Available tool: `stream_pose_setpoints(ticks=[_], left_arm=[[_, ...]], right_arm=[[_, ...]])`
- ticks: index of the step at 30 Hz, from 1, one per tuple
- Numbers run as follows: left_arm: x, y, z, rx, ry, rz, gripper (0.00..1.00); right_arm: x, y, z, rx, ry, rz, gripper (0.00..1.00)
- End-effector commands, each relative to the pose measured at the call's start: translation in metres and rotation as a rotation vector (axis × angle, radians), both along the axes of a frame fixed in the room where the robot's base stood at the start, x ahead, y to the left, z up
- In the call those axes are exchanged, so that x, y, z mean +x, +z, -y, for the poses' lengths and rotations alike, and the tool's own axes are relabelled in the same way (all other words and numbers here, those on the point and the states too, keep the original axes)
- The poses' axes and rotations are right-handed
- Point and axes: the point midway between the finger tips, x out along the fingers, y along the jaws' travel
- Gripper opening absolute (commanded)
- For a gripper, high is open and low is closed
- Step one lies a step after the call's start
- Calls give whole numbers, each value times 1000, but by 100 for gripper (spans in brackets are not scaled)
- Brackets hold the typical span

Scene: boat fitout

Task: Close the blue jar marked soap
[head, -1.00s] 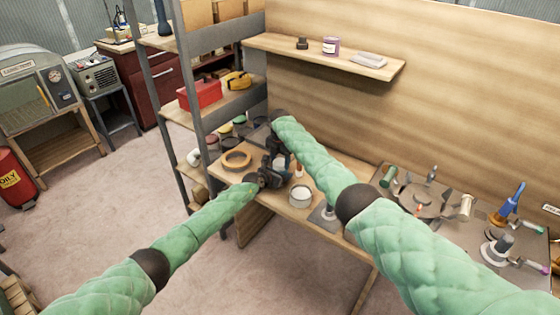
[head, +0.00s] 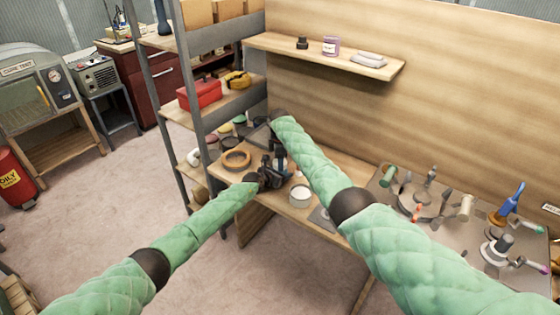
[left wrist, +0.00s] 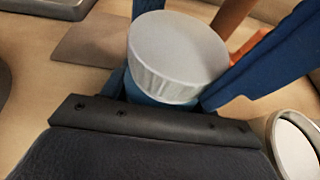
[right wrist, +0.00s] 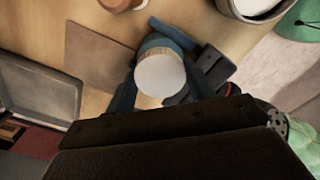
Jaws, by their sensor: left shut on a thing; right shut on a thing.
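The blue jar shows in the left wrist view (left wrist: 150,100) as a strip of blue body under a pale grey-white lid (left wrist: 178,52). The lid sits level on top of the body; I cannot tell whether it is fully seated. The lid also shows in the right wrist view (right wrist: 160,74), between blue fingers. My left gripper (head: 268,179) is shut on the jar body, low down. My right gripper (head: 279,160) comes in from above and is shut on the lid. In the head view the grippers hide the jar, and no soap marking is visible.
A tool-covered bench top (head: 395,215) is at right.

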Motion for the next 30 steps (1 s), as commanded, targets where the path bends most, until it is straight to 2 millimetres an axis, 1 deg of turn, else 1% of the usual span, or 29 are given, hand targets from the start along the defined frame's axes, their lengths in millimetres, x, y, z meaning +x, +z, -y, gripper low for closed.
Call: stream_pose_setpoints(ticks=[5, 6, 8, 9, 16, 19, 23, 27, 30], left_arm=[[-1, 0, 1, 0, -2, 0, 0], [-1, 0, 1, 0, -2, 0, 0], [-1, 0, 1, 0, -1, 0, 0], [-1, 0, 1, 0, -1, 0, 0], [0, 0, 1, 0, -1, 0, 0], [0, 0, 0, 0, 0, 0, 0], [0, 0, 0, 0, 0, 0, 0], [0, 0, 0, 0, 0, 0, 0], [0, 0, 0, 0, 0, 0, 0]], right_arm=[[0, 1, -1, 1, 3, 2, 26], [0, 1, -1, 1, 3, 2, 59], [0, 1, -1, 1, 3, 2, 71], [0, 1, -1, 1, 3, 2, 75], [0, 0, 0, 0, 4, 1, 75], [0, 4, 0, 0, 4, 1, 75], [1, 16, 0, 0, 4, 2, 75], [1, 33, 0, 1, 4, 2, 75], [0, 42, 0, 1, 4, 2, 75]])
